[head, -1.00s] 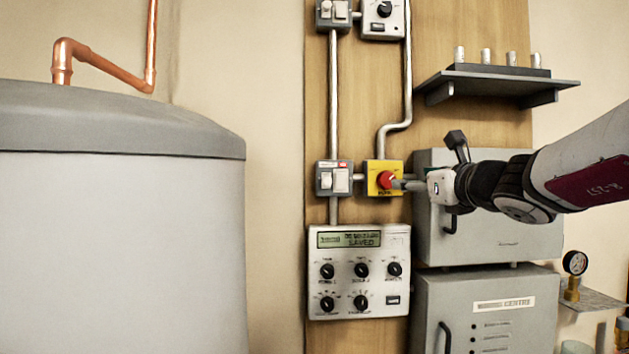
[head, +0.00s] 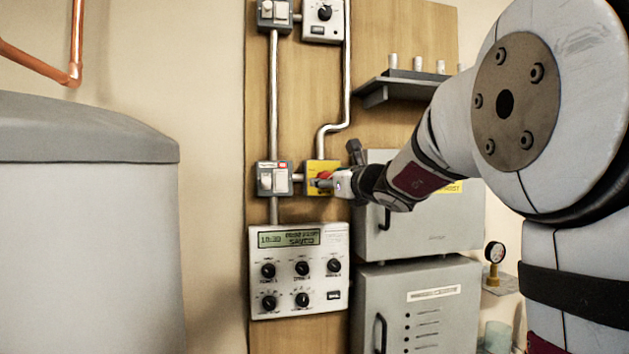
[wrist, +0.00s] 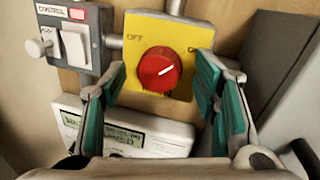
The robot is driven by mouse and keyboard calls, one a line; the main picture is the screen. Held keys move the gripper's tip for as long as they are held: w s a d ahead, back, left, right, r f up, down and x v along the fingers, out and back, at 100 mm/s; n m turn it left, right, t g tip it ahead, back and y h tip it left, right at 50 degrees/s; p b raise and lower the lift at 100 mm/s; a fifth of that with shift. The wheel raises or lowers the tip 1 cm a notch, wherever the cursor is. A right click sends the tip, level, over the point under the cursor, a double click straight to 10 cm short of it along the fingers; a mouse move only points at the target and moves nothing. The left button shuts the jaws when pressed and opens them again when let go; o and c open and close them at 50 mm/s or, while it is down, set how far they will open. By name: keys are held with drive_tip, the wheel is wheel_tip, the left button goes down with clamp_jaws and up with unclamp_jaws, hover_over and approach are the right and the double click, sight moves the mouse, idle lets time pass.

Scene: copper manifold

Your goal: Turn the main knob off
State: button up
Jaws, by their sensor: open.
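The main knob (wrist: 159,69) is a round red knob with a white pointer line on a yellow plate (wrist: 185,32). In the wrist view the line points up and to the right, toward the partly hidden word at the plate's right; "OFF" is printed at its upper left. In the head view the yellow plate (head: 312,168) shows, with the knob largely hidden by my gripper (head: 322,182). My gripper (wrist: 160,80) is open, its teal-padded fingers on either side of the knob and apart from it in the wrist view.
A grey switch box (head: 273,178) sits just left of the yellow plate. A control panel (head: 290,308) with a display and several black knobs is below. Grey cabinets (head: 465,222) stand at the right, under a shelf (head: 412,84). A large tank (head: 80,250) fills the left.

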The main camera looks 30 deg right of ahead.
drive_tip(key=c, duration=1.2)
drive_tip(key=shift+o, duration=0.2)
drive_tip(key=shift+n, duration=0.3)
drive_tip(key=n+b, duration=0.1)
drive_tip(key=n, duration=0.1)
drive_tip(key=n+g+b, duration=0.1)
drive_tip(key=n, duration=0.2)
drive_tip(key=n+b, duration=0.1)
drive_tip(key=n, duration=0.1)
drive_tip(key=shift+a+r+n+h, duration=0.15)
drive_tip(key=shift+r+n+h, duration=0.15)
drive_tip(key=shift+h, duration=0.1)
drive_tip(key=n+g, duration=0.1)
drive_tip(key=n, duration=0.2)
drive_tip(key=shift+a+n+h, duration=0.15)
drive_tip(key=shift+n+h, duration=0.25)
drive_tip(key=shift+a+n+h+p, duration=0.1)
drive_tip(key=shift+n+h+p, duration=0.35)
drive_tip(key=shift+n, duration=1.45)
drive_tip(key=shift+h, duration=0.25)
